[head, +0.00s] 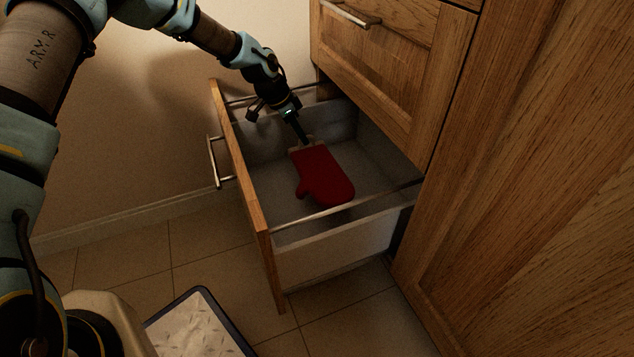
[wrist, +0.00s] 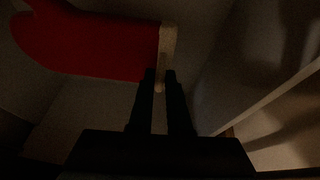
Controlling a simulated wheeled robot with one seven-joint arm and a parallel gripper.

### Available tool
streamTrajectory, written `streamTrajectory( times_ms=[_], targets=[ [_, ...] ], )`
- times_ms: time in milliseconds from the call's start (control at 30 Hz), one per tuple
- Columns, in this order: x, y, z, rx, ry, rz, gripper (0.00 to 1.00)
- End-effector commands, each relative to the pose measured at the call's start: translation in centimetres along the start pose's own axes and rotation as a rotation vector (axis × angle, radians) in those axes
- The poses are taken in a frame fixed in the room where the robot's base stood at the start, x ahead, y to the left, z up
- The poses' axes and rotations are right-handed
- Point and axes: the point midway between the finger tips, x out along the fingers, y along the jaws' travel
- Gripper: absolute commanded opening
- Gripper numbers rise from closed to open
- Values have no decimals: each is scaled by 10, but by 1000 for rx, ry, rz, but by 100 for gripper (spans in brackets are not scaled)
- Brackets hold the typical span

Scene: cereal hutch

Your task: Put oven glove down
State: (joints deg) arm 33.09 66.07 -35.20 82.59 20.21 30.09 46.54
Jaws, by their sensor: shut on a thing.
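The red oven glove (head: 323,175) with a pale cuff is inside the open drawer (head: 335,248). It lies flat or nearly so over the drawer floor; I cannot tell whether it touches the floor. My gripper (head: 304,140) reaches down into the drawer and is shut on the cuff edge. In the wrist view the glove (wrist: 90,42) extends to the upper left, and the fingertips of my gripper (wrist: 160,76) pinch the lower end of its pale cuff.
The drawer's wooden front (head: 245,175) with a metal handle (head: 214,162) stands at the left. Metal rails run along its sides. A closed wooden drawer (head: 385,60) sits above, and a wooden cabinet panel (head: 530,180) stands at the right. The drawer holds nothing else visible.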

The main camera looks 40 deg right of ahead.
Motion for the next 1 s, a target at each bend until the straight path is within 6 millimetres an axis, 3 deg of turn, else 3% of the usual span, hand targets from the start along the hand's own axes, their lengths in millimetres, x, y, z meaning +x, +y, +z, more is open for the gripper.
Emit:
streamTrajectory(
  times_ms=[100, 367, 567, 933, 967, 1000],
  targets=[
    [23, -1, 10, 0, -2, 2, 0],
    [48, -3, 20, -1, -1, 0, 0],
    [78, -5, 33, 0, -1, 1, 0],
    [83, -6, 34, 0, -1, -1, 0],
    [82, -6, 34, 1, -1, -1, 18],
    [82, -6, 34, 1, -1, -1, 23]
  ],
)
